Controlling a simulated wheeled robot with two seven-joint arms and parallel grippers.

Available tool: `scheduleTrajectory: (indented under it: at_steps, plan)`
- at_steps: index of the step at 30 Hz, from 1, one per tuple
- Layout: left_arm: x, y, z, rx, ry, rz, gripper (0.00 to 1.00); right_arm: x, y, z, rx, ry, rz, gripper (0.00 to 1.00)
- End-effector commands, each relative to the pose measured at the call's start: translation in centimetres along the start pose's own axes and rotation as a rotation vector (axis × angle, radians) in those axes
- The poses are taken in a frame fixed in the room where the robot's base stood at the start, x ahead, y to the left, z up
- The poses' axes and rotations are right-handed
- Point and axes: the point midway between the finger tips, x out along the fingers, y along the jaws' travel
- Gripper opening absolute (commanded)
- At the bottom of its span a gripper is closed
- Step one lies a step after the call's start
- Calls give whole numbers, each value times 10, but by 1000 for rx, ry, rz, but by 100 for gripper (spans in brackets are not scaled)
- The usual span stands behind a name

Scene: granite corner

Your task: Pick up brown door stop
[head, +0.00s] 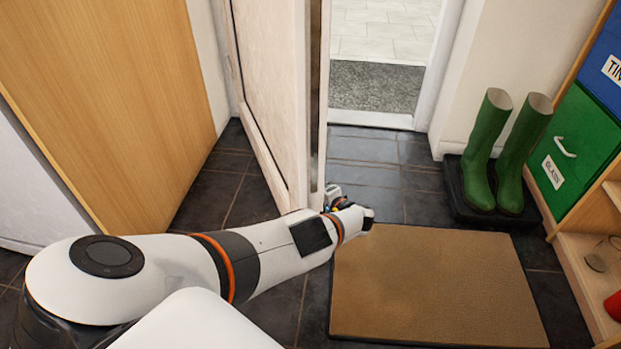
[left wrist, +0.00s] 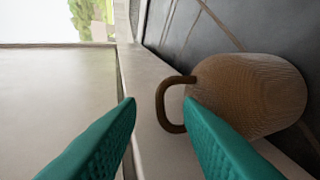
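The brown door stop (left wrist: 250,95) is a rounded, woven-looking body with a brown loop handle (left wrist: 162,100) on its left side in the left wrist view. In the head view I cannot make it out; my left arm and the door edge cover that area. My left gripper (left wrist: 160,103) is open, with two teal fingers. The outer part of the handle shows between the fingertips, and the right fingertip overlaps the loop's opening. I cannot tell whether it touches. In the head view my left gripper (head: 338,200) is low beside the door edge, mostly hidden. My right gripper is not in view.
The open white door (head: 275,90) stands close beside my left arm. A brown doormat (head: 430,285) lies on dark tiles to the right. Green boots (head: 487,140) stand on a black tray (head: 460,200). Shelving with bins (head: 575,150) lines the right side.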

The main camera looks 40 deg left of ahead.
Motion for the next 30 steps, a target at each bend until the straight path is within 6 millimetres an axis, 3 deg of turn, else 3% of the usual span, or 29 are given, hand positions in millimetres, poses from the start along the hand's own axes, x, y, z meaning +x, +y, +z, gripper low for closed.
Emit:
scheduleTrajectory:
  at_steps: [10, 16, 30]
  plan:
    - [8, 0, 0, 0, -1, -1, 31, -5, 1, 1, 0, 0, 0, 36]
    - [8, 0, 0, 0, -1, -1, 0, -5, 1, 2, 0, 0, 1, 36]
    - [8, 0, 0, 2, 0, 0, 0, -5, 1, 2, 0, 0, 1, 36]
